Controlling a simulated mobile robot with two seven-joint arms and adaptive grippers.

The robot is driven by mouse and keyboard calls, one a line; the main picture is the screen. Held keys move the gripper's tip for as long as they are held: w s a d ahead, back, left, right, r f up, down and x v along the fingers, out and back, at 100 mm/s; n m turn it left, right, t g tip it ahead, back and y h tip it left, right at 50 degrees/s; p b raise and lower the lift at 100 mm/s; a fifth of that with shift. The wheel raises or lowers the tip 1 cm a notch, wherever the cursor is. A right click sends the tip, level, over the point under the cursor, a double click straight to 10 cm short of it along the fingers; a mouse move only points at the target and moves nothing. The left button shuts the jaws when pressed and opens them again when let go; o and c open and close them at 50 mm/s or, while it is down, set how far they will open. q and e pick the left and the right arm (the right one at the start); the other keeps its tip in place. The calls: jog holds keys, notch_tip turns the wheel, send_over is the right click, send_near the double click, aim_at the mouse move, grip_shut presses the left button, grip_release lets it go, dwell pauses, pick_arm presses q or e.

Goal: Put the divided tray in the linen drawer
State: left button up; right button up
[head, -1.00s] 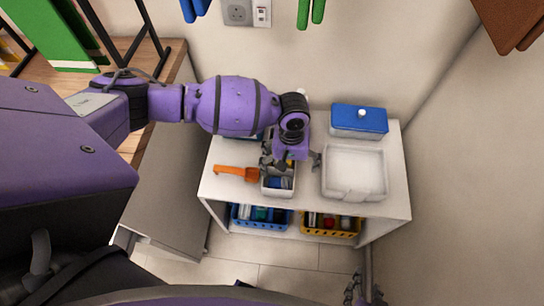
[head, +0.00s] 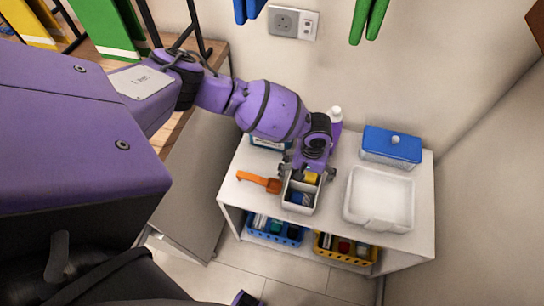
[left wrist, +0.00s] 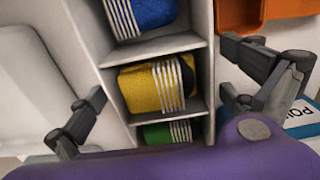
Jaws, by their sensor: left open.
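The divided tray (head: 287,201) is a narrow white box on the white shelf unit's top. In the left wrist view its compartments (left wrist: 155,48) hold rolled blue, yellow and green cloths with white stripes. My left gripper (head: 306,173) is over the tray's far part, fingers spread to either side of it. In the left wrist view the open fingers (left wrist: 162,90) stand on both sides of the tray around the yellow cloth (left wrist: 157,88); I cannot tell if they touch. My right gripper is not in view now. I cannot make out the linen drawer.
An orange scoop (head: 259,182) lies left of the tray. A white basin (head: 379,199) and a blue-lidded box (head: 391,146) stand to the right. Blue (head: 275,230) and yellow (head: 345,248) baskets sit on the lower shelf.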

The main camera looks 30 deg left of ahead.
pick_arm(q)
jog(key=shift+w+r, duration=0.1)
jog(key=shift+r, duration=0.05)
jog(key=c, duration=1.4)
jog(key=shift+r, duration=0.15)
jog(key=shift+r, duration=0.2)
notch_tip(320, 180, up, 3)
jog(key=shift+f+p, duration=0.1)
jog(key=shift+p, duration=0.2)
jog(key=s+d+r+p, duration=0.3)
jog(key=s+d+r, duration=0.5)
jog(key=s+r, duration=0.2)
notch_tip(320, 180, up, 3)
jog(key=shift+f+t+p, duration=0.2)
jog(key=shift+t+p, duration=0.1)
jog(key=shift+p, duration=0.1)
